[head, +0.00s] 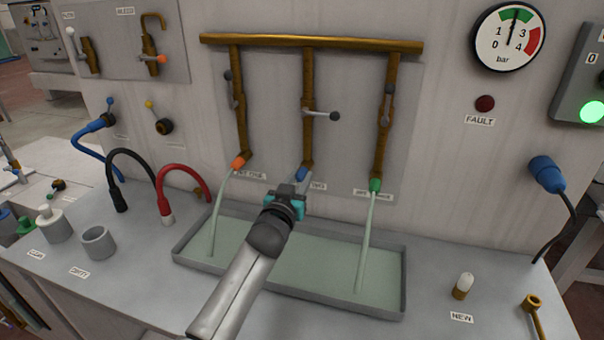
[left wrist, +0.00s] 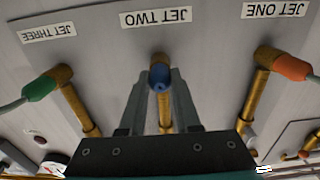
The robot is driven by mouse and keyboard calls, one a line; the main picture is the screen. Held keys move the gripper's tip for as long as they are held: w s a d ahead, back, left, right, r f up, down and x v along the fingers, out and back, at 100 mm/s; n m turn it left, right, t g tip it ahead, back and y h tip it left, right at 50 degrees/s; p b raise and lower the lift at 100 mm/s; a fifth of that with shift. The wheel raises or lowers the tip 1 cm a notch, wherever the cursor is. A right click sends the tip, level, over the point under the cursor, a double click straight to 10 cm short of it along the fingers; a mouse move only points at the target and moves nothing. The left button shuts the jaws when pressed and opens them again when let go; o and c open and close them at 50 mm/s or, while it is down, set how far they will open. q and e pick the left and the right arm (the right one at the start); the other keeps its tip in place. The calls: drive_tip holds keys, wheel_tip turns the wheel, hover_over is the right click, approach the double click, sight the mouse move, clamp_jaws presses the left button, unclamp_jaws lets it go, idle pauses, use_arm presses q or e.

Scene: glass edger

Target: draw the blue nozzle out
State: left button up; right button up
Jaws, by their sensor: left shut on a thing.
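The blue nozzle (head: 301,175) sits at the lower end of the middle brass pipe (head: 308,110), by the label JET TWO. It also shows in the left wrist view (left wrist: 160,77), between my fingers. My left gripper (head: 295,187) is shut on the blue nozzle, reaching in over the tray. In the left wrist view the gripper (left wrist: 160,90) has one finger on each side of it. No water stream shows from the blue nozzle. The gripper partly hides the nozzle in the head view. My right gripper is not in view.
An orange nozzle (head: 238,162) and a green nozzle (head: 375,185) flank it, each with a stream falling into the shallow tray (head: 405,270). A grey-knobbed lever (head: 322,114) sticks out right on the middle pipe. A white-tipped piece (head: 464,284) stands by the NEW label.

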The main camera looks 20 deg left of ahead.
use_arm(q)
drive_tip(key=shift+s+p, duration=0.65)
drive_tip(key=shift+s, duration=0.05)
clamp_jaws()
idle(0.4)
drive_tip(key=shift+s+r+p, duration=0.1)
drive_tip(key=shift+s+p, duration=0.2)
drive_tip(key=shift+s, duration=0.1)
drive_tip(key=shift+s+a+p, duration=0.1)
drive_tip(key=shift+s+p, duration=0.9)
drive_tip(key=shift+s, duration=0.5)
drive_tip(key=p, duration=0.6)
approach(299, 180)
drive_tip(key=shift+s+a, duration=0.1)
drive_tip(key=shift+s, duration=2.25)
